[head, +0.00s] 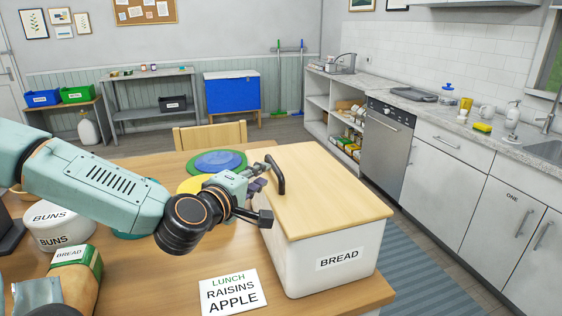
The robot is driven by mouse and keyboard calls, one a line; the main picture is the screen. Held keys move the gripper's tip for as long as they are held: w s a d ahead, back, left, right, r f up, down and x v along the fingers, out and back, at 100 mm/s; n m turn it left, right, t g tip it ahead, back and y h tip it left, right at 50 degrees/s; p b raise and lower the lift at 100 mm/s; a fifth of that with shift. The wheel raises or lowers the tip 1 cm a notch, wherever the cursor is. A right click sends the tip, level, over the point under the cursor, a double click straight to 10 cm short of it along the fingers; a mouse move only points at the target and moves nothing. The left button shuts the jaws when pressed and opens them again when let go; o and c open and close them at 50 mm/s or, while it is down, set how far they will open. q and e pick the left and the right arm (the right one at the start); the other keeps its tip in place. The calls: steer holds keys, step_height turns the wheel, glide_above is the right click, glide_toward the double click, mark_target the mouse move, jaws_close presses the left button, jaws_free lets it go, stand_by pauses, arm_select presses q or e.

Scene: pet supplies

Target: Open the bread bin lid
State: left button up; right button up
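The bread bin (303,263) is a white box labelled BREAD, standing on the wooden table. Its light wooden lid (330,195) lies flat on top and is closed. A black bar handle (277,174) sits at the lid's left edge. My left gripper (259,184) reaches in from the left, with its fingers right beside the handle. Whether they touch or surround the handle, and how far they are apart, I cannot make out. My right gripper is not in view.
A lunch card (229,293) lies in front of the bin. A bread bag (75,272) and a round BUNS tin (56,228) stand at the left. Blue and green plates (218,160) lie behind my gripper. A chair (210,136) stands behind the table.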

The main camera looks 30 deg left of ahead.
mark_target(274, 162)
arm_select(q)
steer(key=w+b, duration=0.2)
steer(key=w, duration=0.1)
steer(key=shift+a+f+b, duration=0.3)
steer(key=shift+a+b, duration=0.1)
steer(key=shift+w, duration=0.3)
steer(key=shift+w+d+b, duration=0.2)
steer(key=shift+w+b, duration=0.2)
steer(key=shift+w, duration=0.2)
steer(key=shift+w+a+f, duration=0.1)
steer(key=shift+w+a, duration=0.05)
steer(key=shift+w, duration=0.55)
steer(key=shift+w+a+f, duration=0.1)
steer(key=shift+w+a, duration=0.05)
steer(key=shift+w, duration=0.55)
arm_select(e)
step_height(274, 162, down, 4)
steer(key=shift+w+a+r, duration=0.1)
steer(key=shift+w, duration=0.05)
arm_select(q)
steer(key=shift+s+d+r, duration=0.1)
steer(key=shift+d, duration=0.05)
jaws_close()
